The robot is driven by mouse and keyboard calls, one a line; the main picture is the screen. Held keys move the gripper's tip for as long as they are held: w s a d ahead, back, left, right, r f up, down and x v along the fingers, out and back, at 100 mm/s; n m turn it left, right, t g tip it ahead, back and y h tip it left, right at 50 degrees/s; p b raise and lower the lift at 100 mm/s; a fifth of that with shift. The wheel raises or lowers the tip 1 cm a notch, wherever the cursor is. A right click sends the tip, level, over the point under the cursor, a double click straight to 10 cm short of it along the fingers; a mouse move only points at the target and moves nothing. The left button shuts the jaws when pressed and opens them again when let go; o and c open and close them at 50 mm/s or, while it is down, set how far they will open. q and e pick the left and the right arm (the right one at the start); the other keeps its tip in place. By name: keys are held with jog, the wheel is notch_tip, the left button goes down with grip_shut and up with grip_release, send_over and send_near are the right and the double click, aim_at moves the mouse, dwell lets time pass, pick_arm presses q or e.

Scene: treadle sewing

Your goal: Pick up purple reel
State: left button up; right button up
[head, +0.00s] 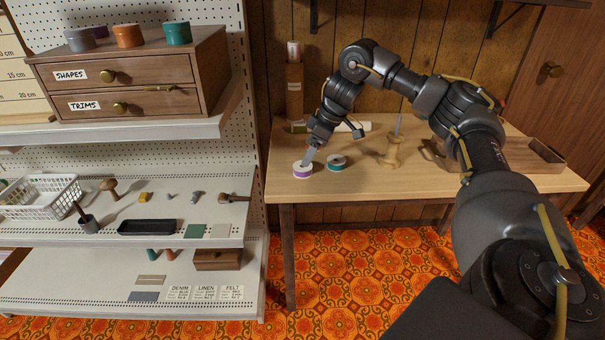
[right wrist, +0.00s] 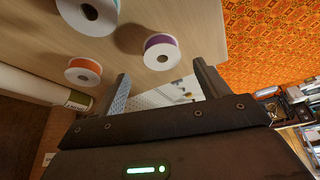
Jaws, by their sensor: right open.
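The purple reel (head: 303,171) has white flanges and lies flat near the front left corner of the wooden table (head: 440,180). My right gripper (head: 309,157) is just above it, pointing down. In the right wrist view the purple reel (right wrist: 160,42) shows in line with the gap between the two open fingers of my right gripper (right wrist: 162,70), with clear space on both sides. Nothing is held. My left gripper is out of view.
A teal reel (head: 337,160) lies close on the right of the purple one. An orange reel (right wrist: 83,70) shows in the right wrist view. A wooden spool stand (head: 392,150) and a wooden tray (head: 537,152) are further right. A shelf unit (head: 255,200) stands close on the left.

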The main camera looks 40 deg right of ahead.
aim_at(303, 169)
jog(key=shift+f, duration=0.15)
jog(key=b+x, duration=0.1)
jog(key=x, duration=0.3)
jog(key=shift+a+f+b, duration=0.15)
jog(key=shift+a+b, duration=0.1)
jog(key=shift+b, duration=0.1)
jog(key=shift+w+a+f, duration=0.1)
jog(key=shift+w+f, duration=0.15)
jog(key=shift+f, duration=0.15)
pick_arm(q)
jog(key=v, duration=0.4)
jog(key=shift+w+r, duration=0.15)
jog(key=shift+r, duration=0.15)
pick_arm(e)
jog(key=c, duration=1)
jog(key=shift+r, duration=0.1)
jog(key=shift+c, duration=0.2)
